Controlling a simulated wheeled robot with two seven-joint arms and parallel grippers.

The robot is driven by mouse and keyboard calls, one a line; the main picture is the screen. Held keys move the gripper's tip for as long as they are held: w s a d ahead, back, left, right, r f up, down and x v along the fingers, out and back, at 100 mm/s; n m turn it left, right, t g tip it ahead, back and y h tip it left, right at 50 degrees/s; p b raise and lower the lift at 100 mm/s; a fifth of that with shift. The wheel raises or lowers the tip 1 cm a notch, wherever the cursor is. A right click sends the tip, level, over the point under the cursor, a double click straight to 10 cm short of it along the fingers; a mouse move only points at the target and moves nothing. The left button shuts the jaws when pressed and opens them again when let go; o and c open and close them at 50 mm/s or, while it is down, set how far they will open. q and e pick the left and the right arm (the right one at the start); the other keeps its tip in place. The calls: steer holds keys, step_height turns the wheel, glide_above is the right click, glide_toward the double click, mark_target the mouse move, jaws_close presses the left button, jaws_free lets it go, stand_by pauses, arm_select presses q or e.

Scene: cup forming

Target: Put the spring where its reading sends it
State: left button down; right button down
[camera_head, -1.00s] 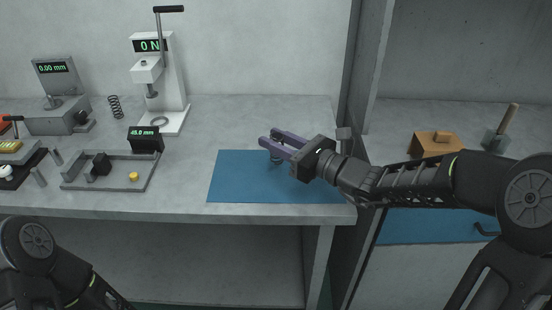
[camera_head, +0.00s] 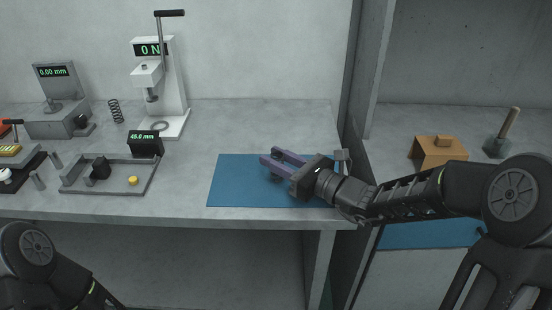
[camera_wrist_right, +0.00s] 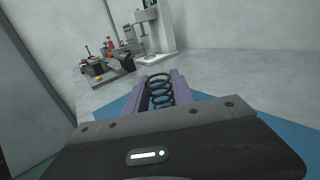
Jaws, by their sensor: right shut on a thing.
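My right gripper (camera_head: 277,161) is low over the blue mat (camera_head: 233,185) on the bench. In the right wrist view its two purple fingers (camera_wrist_right: 162,92) are shut on a dark coil spring (camera_wrist_right: 158,88), which lies between them. In the head view the fingers mostly hide this spring. Another dark coil spring (camera_head: 116,111) stands at the back of the bench, left of the white force tester (camera_head: 172,95), which reads 0 N. My left gripper is not in view; only part of my left arm shows at lower left.
A grey tray fixture (camera_head: 140,189) with a 45.0 mm display (camera_head: 146,143) and yellow knob lies left of the mat. A gauge reading 0.00 mm (camera_head: 55,85) stands at the back left. A grey partition is right of the mat; beyond it are an orange block (camera_head: 437,152) and a handled tool (camera_head: 503,135).

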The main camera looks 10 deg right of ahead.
steer(key=shift+f, duration=0.25)
steer(key=c, duration=1.1)
jaws_free()
steer(key=shift+r, duration=0.1)
steer(key=shift+r, duration=0.15)
steer(key=v, duration=1.2)
steer(key=shift+p, duration=0.4)
